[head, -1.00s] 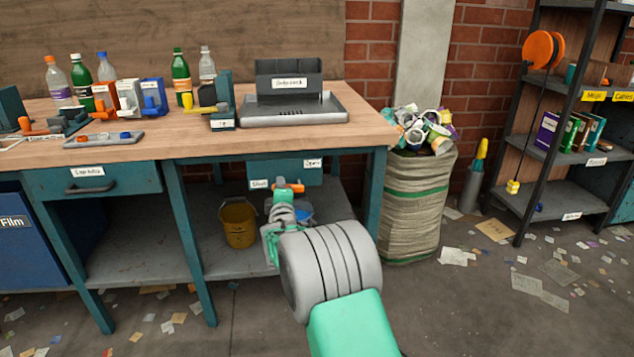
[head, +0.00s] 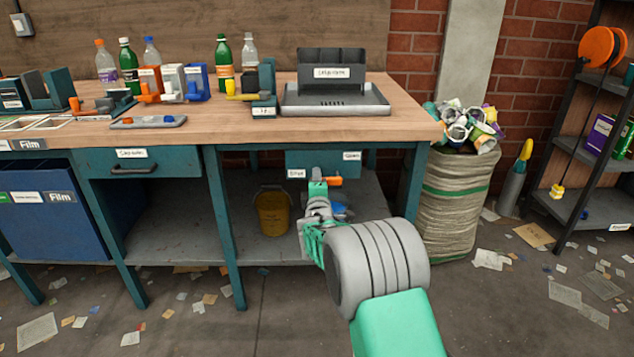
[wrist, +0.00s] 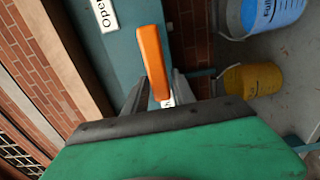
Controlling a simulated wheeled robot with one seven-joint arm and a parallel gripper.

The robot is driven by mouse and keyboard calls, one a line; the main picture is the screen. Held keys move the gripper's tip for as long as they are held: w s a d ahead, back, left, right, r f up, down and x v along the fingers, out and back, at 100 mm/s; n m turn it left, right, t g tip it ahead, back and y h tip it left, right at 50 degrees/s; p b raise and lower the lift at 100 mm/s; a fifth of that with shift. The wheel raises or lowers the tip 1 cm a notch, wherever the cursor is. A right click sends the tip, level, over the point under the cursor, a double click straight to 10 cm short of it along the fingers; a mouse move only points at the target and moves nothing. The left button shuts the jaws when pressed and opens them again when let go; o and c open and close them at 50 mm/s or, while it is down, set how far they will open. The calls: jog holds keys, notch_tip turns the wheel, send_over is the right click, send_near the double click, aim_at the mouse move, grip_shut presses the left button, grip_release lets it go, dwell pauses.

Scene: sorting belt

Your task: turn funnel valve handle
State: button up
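The orange valve handle (wrist: 153,58) is on the teal panel under the bench top. In the wrist view it lies between the two fingers of my gripper (wrist: 160,88), with a narrow gap seeming to show on each side. In the head view the handle (head: 333,181) sticks out to the right just beyond my gripper (head: 318,190). The teal panel (head: 308,160) has a label at its left and an "Open" label (wrist: 104,14) at its right. My gripper partly hides the handle's base in the head view.
A yellow bucket (head: 273,213) and a blue-marked bucket (wrist: 262,14) stand on the lower shelf near my gripper. A teal bench leg (head: 224,225) stands to the left. A full sack (head: 465,205) stands right of the bench.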

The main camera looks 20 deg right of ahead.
jog(key=shift+o, duration=1.1)
jog(key=shift+d, duration=0.1)
jog(key=shift+s, duration=0.1)
jog(key=p+v, duration=0.2)
jog(key=v, duration=0.5)
jog(key=shift+s, duration=0.35)
